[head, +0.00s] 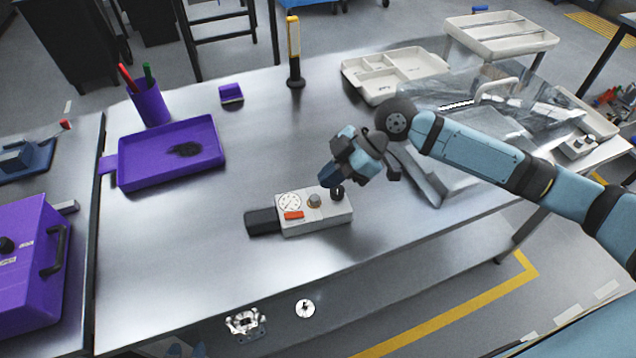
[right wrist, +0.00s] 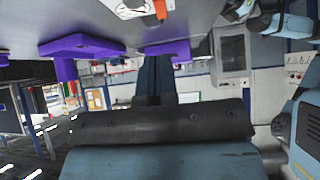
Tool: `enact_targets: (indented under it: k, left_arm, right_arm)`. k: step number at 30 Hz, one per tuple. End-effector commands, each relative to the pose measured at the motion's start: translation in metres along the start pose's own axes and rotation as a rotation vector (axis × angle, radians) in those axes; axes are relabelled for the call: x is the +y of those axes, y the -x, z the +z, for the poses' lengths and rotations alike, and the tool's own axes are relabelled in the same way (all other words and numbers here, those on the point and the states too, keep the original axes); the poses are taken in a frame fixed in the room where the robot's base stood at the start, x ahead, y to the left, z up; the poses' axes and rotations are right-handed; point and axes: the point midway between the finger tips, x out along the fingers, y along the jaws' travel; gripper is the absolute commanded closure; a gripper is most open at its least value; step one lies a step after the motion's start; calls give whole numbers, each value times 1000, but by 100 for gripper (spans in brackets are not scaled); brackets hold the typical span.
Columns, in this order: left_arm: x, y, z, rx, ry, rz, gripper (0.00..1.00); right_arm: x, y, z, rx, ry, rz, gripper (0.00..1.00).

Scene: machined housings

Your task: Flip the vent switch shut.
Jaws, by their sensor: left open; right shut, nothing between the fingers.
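A pale control box (head: 330,217) lies on the metal table. On its top are a round gauge (head: 289,201), a flat orange-red switch (head: 293,215), a tan knob (head: 315,201) and a dark round part at the right end. A black block (head: 262,222) adjoins its left end. My right gripper (head: 330,180) is shut and empty, just above the box's right half, right of the orange switch. Whether it touches the box is unclear. The box (right wrist: 128,9) also shows at the top of the upside-down right wrist view. My left gripper is not identifiable.
A purple tray (head: 135,178) and a purple pen cup (head: 149,104) stand at the left. A yellow-and-black post (head: 294,50) is behind the box. White divided trays (head: 375,92) and a clear cover (head: 535,95) are at the back right.

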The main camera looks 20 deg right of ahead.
Motion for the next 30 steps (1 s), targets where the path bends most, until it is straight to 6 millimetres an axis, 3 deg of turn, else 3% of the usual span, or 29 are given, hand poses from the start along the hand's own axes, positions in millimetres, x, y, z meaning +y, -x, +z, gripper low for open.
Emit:
enact_targets:
  k: [3,10,30]
  left_arm:
    - [-1,-2,6,-8,-1,0,57]
    - [-8,-1,6,-12,-14,-5,57]
    - [-4,-1,0,-2,-4,-1,57]
  right_arm:
    - [0,25,7,-2,-1,1,100]
    - [0,55,12,-1,1,0,100]
    - [-1,62,12,1,1,-2,100]
